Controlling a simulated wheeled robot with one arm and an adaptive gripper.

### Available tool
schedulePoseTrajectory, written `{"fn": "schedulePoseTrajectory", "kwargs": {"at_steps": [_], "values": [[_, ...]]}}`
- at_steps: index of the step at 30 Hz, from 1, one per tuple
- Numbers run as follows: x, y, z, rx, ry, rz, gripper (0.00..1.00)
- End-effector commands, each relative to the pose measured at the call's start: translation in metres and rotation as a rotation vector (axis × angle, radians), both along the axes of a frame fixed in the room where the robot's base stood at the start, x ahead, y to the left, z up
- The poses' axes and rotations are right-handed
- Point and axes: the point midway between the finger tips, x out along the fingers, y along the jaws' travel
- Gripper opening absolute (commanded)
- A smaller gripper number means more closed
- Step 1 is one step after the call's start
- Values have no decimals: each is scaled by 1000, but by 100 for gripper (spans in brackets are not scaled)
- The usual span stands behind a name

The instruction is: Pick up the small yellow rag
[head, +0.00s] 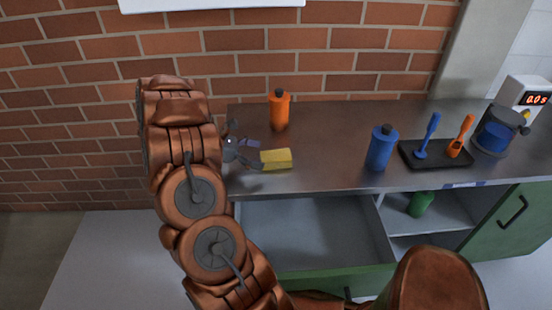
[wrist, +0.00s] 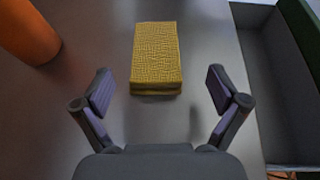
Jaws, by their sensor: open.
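The small yellow rag (head: 276,159) lies on the metal counter near its left end, as a folded, block-like shape. In the wrist view the yellow rag (wrist: 156,58) shows a woven texture and sits ahead of my gripper (wrist: 160,98), centred between the two fingers. My gripper is open and empty, with its fingers spread wider than the rag and not touching it. In the head view my gripper (head: 247,153) is just left of the rag, partly hidden by my own arm.
An orange bottle (head: 279,111) stands behind the rag, at upper left in the wrist view (wrist: 27,33). A blue bottle (head: 381,149) and a black tray (head: 436,155) with blue and orange tools stand to the right. An open drawer (head: 309,232) lies below the counter's front edge.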

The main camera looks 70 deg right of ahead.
Motion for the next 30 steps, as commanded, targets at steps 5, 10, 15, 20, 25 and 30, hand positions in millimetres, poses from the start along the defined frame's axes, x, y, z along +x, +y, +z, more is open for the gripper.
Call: {"fn": "schedulePoseTrajectory", "kwargs": {"at_steps": [5, 10, 15, 20, 25, 30], "values": [[-13, -8, -5, 3, -1, -3, 97], [-27, -22, -13, 4, -1, -2, 97], [-42, -32, -21, 2, -2, -2, 97], [-47, -35, -24, 0, -3, 1, 97], [-47, -35, -24, 0, -3, 1, 97], [-47, -35, -24, 1, -3, 0, 80]]}}
